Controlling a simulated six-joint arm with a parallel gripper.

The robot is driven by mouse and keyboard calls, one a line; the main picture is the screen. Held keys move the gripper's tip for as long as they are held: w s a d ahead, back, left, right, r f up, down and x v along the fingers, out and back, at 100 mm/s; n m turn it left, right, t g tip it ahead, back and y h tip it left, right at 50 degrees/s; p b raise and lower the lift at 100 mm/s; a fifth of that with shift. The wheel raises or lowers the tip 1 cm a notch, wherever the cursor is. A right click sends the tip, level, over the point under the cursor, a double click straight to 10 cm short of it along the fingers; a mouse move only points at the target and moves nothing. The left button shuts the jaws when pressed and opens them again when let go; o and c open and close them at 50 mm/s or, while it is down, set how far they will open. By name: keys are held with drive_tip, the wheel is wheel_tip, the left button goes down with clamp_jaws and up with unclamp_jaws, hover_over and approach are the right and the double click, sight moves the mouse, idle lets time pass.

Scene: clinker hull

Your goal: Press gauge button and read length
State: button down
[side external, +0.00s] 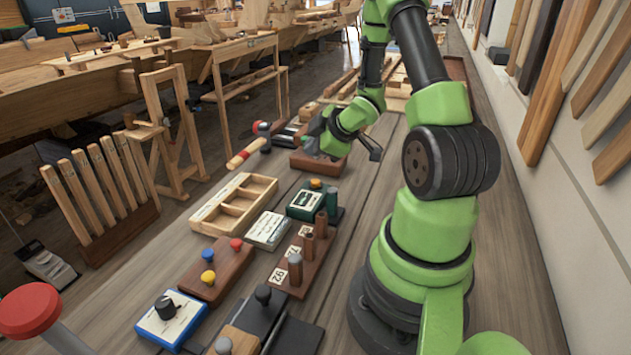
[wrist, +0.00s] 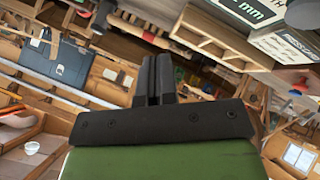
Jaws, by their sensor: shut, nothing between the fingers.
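The gauge is a dark green box (side external: 303,207) with a pale panel and an orange button (side external: 316,184) on top, in the middle of the bench in the side view. Part of it shows upside down at the top right of the wrist view, with "mm" on its panel (wrist: 248,10); its reading is not legible. My gripper (side external: 312,148) is beyond the gauge, above a reddish-brown block, and apart from the button. In the wrist view my gripper (wrist: 154,75) has its two dark fingers together, with nothing between them.
A printed card (side external: 268,230) lies beside the gauge. A peg board (side external: 300,258) with upright pegs stands nearer the camera. A divided wooden tray (side external: 235,203), a board of coloured knobs (side external: 217,270) and a blue dial box (side external: 171,318) are to the left.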

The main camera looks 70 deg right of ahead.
sight(315, 183)
drive_tip(key=shift+f, duration=2.45)
drive_tip(key=shift+f, duration=0.1)
drive_tip(key=shift+f, duration=0.3)
drive_tip(key=shift+f, duration=0.6)
idle(0.8)
drive_tip(key=shift+r, duration=1)
drive_tip(key=shift+r, duration=2.5)
